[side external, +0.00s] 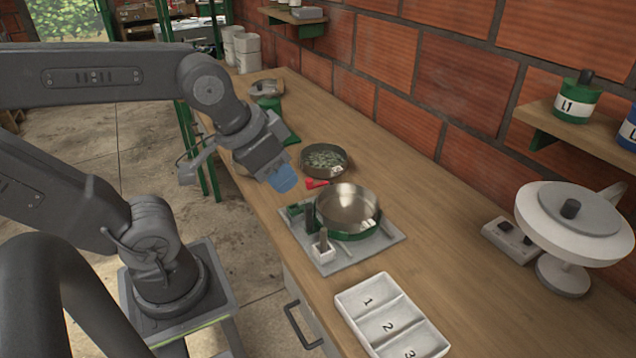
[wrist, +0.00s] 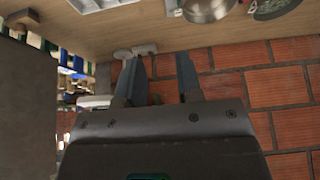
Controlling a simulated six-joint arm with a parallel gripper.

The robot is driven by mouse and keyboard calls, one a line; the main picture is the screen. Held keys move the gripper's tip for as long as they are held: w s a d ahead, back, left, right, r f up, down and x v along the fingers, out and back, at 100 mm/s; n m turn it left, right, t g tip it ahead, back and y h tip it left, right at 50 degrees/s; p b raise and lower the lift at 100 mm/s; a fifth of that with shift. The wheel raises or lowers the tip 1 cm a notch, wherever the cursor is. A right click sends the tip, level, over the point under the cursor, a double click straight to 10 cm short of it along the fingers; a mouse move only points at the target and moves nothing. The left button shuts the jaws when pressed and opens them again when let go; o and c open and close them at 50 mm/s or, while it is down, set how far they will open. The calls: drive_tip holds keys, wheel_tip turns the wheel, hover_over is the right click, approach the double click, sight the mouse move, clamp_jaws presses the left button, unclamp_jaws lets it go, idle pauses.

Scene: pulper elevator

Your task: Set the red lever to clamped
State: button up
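The red lever (side external: 316,184) is small and sits at the back edge of a steel bowl with a green base (side external: 349,229), between it and a dark pan of greenish pieces (side external: 324,160). My gripper (side external: 284,180), with blue fingers, hangs in the air just left of the lever in the side view. It looks apart from the lever, but the depth gap is hard to judge. In the wrist view my gripper (wrist: 157,78) has its two fingers spread, with only background between them. I cannot make out the lever clearly in the wrist view.
The bowl stands on a grey plate (side external: 390,240) with small upright posts. A white tray numbered 1 to 3 (side external: 372,297) is nearer the front. A white scale-like device (side external: 570,220) stands right. A brick wall (side external: 470,80) backs the wooden bench (side external: 450,265).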

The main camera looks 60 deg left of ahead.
drive_tip(key=shift+w+a+g, duration=0.25)
drive_tip(key=shift+w+g, duration=0.05)
drive_tip(key=shift+w, duration=0.3)
drive_tip(key=c, duration=0.3)
drive_tip(key=w+a+f+g+y, duration=0.1)
drive_tip(key=w, duration=0.2)
drive_tip(key=w+a+f+n+g+y, duration=0.1)
drive_tip(key=w+a+f+g+y, duration=0.1)
drive_tip(key=w, duration=0.1)
drive_tip(key=w+a+f+g+y, duration=0.1)
drive_tip(key=w+f, duration=0.1)
drive_tip(key=w, duration=0.2)
drive_tip(key=shift+w+a+n+g, duration=0.1)
drive_tip(key=shift+a+n+g, duration=0.1)
drive_tip(key=shift+n+g, duration=0.1)
clamp_jaws()
drive_tip(key=w+a+f+n+g+y, duration=0.1)
drive_tip(key=w+a+f+g+y, duration=0.1)
drive_tip(key=w+f+y, duration=0.3)
drive_tip(key=shift+w+a+f+g, duration=0.3)
drive_tip(key=shift+w+a+f, duration=0.6)
drive_tip(key=shift+w+f, duration=1.55)
drive_tip(key=shift+s+f, duration=0.3)
drive_tip(key=shift+s, duration=0.05)
